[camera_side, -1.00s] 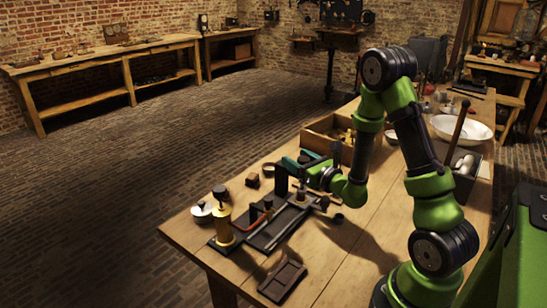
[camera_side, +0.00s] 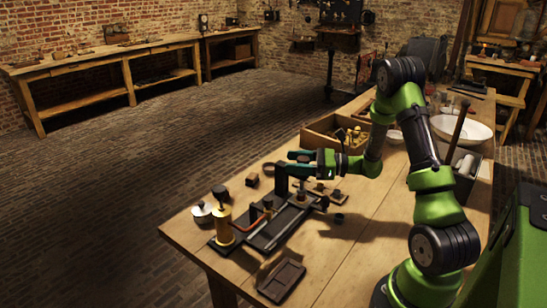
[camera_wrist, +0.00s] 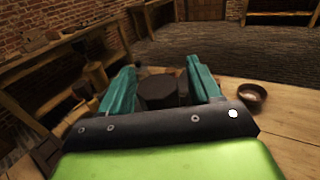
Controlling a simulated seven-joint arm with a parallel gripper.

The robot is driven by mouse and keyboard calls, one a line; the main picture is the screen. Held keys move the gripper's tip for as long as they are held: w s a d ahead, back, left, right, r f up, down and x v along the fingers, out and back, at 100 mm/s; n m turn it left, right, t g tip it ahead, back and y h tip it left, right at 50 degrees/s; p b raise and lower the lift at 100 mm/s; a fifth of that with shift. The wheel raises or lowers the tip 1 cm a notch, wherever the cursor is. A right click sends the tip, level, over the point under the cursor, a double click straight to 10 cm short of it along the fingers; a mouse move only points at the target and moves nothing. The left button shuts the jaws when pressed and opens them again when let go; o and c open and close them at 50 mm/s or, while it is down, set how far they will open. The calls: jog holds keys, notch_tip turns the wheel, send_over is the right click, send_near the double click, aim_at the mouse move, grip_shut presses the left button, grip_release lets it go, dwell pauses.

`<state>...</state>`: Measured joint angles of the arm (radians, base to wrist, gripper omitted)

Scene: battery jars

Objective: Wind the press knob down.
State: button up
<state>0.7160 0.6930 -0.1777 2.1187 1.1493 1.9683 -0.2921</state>
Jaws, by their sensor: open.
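The press (camera_side: 281,182) is a black upright frame on a long dark base near the front of the table. In the wrist view a dark, blunt round knob (camera_wrist: 160,92), apparently the press knob, sits between my teal fingers. My gripper (camera_side: 290,165) lies nearly level at the top of the press, pointing left. In the wrist view my gripper (camera_wrist: 162,85) is open, one finger on each side of the knob. I cannot tell whether either finger touches it. In the side view the gripper hides the knob.
A brass-coloured post (camera_side: 222,225) stands left of the press, with a lidded round jar (camera_side: 201,212) beside it. A dark tray (camera_side: 281,279) lies in front. A small plate with knobs (camera_side: 326,193) lies right of the press. A wooden box (camera_side: 320,137) stands behind.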

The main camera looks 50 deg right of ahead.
jog(key=s+d+n+g+y, duration=0.55)
jog(key=s+d, duration=0.45)
jog(key=d, duration=0.4)
jog(key=s+a+f+n+g+h, duration=0.25)
jog(key=a+n+g+h, duration=0.25)
jog(key=a+n+g, duration=0.5)
jog(key=s+a+r+n+t+h, duration=0.1)
jog(key=a+r+n+t+h, duration=0.2)
jog(key=a, duration=0.9)
jog(key=s+a+r+n+t+h, duration=0.2)
jog(key=a+r+n+t+h, duration=0.2)
jog(key=a+r+n, duration=0.3)
jog(key=a+r, duration=0.4)
jog(key=shift+s+a+r, duration=0.2)
jog(key=shift+s+a, duration=0.05)
jog(key=shift+a, duration=0.1)
jog(key=shift+h, duration=0.25)
